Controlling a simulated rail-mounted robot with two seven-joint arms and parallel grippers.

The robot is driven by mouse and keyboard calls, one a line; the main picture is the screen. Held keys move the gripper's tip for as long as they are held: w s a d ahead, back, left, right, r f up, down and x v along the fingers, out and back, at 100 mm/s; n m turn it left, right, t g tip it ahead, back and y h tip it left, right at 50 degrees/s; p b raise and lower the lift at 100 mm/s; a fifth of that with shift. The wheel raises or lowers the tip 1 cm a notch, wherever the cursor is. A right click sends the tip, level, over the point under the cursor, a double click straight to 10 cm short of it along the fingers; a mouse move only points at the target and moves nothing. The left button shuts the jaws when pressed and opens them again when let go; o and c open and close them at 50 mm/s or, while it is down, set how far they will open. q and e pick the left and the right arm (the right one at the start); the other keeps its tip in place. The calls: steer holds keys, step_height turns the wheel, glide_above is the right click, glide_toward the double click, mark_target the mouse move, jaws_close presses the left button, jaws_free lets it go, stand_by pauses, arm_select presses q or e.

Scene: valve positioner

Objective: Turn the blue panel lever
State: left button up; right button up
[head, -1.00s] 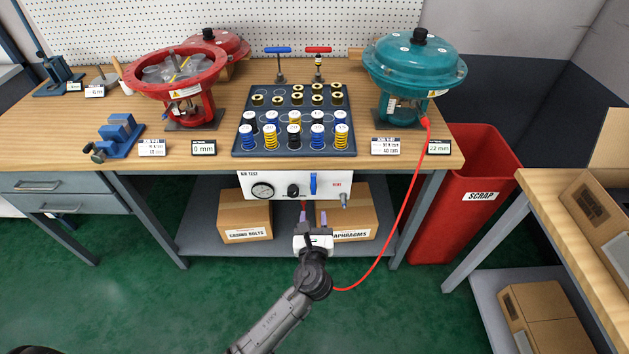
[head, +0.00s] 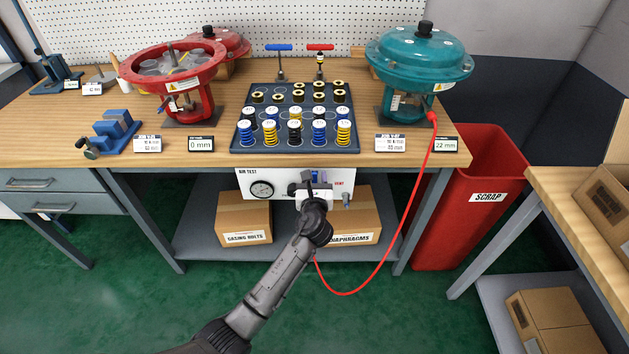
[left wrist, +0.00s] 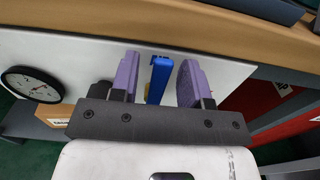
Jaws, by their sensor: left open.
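The blue panel lever (left wrist: 159,78) stands upright on the white air test panel (left wrist: 225,75). In the left wrist view it sits between the two purple fingers of my left gripper (left wrist: 160,72), with a gap visible on both sides. The gripper is open and not closed on the lever. In the head view my left gripper (head: 314,180) is in front of the panel (head: 285,179) and hides most of the lever and the black knob. My right gripper is not in view.
The panel's gauge (head: 262,190) is left of the gripper. The bench edge (head: 200,165) overhangs above the panel. Cardboard boxes (head: 243,222) stand on the shelf below. A red hose (head: 398,240) hangs to the right, before the red scrap bin (head: 470,230).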

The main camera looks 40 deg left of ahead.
arm_select(q)
steer(key=shift+w+a, duration=0.1)
steer(key=shift+c, duration=0.3)
jaws_close()
stand_by(0.4)
